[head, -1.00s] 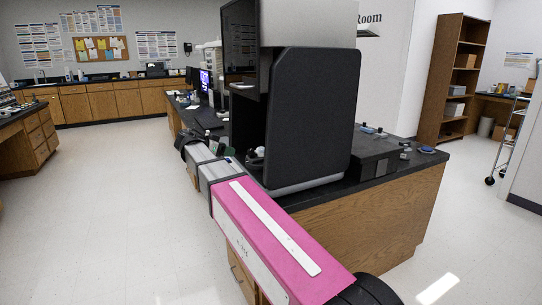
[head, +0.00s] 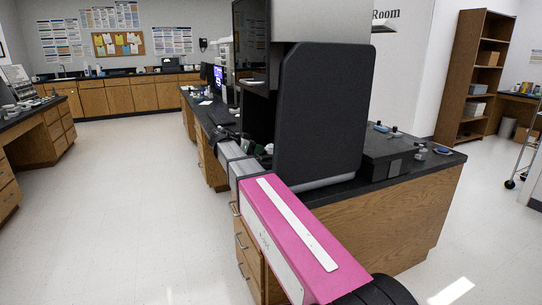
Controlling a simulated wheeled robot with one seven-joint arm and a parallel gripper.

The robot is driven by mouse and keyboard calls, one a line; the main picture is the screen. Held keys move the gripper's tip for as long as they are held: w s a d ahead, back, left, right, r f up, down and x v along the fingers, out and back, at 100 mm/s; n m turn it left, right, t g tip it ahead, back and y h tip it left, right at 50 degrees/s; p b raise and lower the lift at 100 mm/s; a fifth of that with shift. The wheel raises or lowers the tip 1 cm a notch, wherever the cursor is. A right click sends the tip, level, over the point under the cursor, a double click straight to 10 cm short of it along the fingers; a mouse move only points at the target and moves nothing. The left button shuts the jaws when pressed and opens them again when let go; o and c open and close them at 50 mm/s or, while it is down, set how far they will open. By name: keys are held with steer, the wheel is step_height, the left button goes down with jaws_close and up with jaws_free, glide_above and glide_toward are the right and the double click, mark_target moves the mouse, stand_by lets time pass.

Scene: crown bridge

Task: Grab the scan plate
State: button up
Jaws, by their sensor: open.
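I cannot make out the scan plate in the head view. A large machine with a dark panel (head: 322,112) stands on the black-topped wooden counter (head: 385,225) in the middle. My arm, with a pink link, reaches from the lower right up along the counter's left edge to the machine's left side.
A dark box (head: 393,160) and several small items, one a blue disc (head: 441,150), lie on the counter right of the machine. A keyboard and a lit monitor (head: 219,76) are behind. The floor to the left (head: 110,220) is clear. A brown shelf (head: 476,75) stands at right.

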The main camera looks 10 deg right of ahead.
steer(key=shift+x, duration=1.55)
jaws_close()
